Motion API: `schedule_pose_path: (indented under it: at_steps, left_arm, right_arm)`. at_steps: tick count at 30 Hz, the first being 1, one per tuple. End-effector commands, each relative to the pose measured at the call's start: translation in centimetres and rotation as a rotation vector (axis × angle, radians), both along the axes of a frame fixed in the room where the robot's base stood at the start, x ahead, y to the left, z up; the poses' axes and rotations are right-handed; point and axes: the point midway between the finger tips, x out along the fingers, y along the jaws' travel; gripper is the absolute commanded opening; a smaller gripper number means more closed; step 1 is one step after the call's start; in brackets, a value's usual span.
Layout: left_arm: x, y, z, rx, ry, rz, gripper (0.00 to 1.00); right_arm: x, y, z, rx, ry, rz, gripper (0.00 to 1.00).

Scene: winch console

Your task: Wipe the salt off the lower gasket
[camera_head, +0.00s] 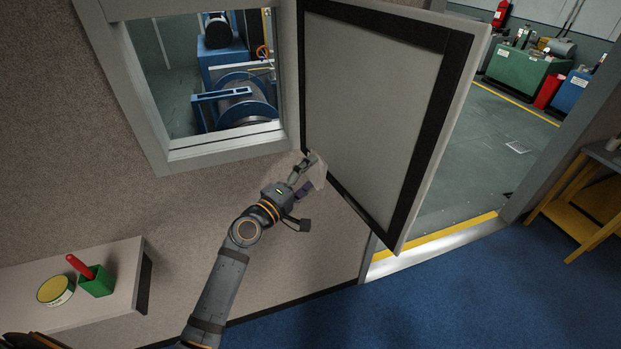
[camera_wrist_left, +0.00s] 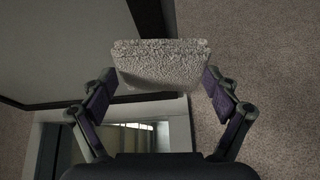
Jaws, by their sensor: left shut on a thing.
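A hinged window panel stands swung open, with a black gasket around its pale inner face. The lower gasket (camera_head: 362,211) is a dark strip along the panel's slanting bottom edge. My left gripper (camera_head: 308,180) is at that strip's left end, by the panel's lower left corner. It is shut on a pale, fuzzy cloth (camera_head: 318,170), which also shows in the left wrist view (camera_wrist_left: 160,64) between the purple-padded fingers (camera_wrist_left: 158,84). I cannot tell whether the cloth touches the gasket. No salt can be made out. My right gripper is out of view.
The window frame (camera_head: 225,153) opens onto blue winch machinery (camera_head: 235,100). A shelf (camera_head: 100,308) at lower left holds a green box (camera_head: 97,284) with a red-handled tool and a round tin (camera_head: 56,290). A doorway with a yellow-edged sill (camera_head: 440,237) and a yellow-framed bench (camera_head: 590,205) lie right.

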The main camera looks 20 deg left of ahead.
Motion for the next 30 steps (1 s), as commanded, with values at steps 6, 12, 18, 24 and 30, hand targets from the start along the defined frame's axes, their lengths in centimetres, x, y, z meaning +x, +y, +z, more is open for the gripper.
schedule_pose_path:
  at_steps: [6, 12, 18, 24, 30]
  left_arm:
    - [1.6, 1.7, -0.1, 0.002, -0.003, 0.001, 0.43]
    - [2.3, 2.4, 0.0, 0.0, -0.001, 0.001, 0.43]
    - [2.8, 2.8, -0.1, 0.001, -0.003, 0.001, 0.43]
    - [4.4, 4.2, -0.3, 0.001, -0.002, 0.001, 0.43]
    - [5.1, 4.9, 0.0, -0.001, -0.001, 0.001, 0.43]
  right_arm:
    - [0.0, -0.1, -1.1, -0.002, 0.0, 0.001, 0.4]
    - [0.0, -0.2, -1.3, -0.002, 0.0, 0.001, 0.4]
    - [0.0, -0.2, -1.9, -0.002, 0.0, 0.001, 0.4]
    - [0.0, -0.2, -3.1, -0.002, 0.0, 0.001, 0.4]
    - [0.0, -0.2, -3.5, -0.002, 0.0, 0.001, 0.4]
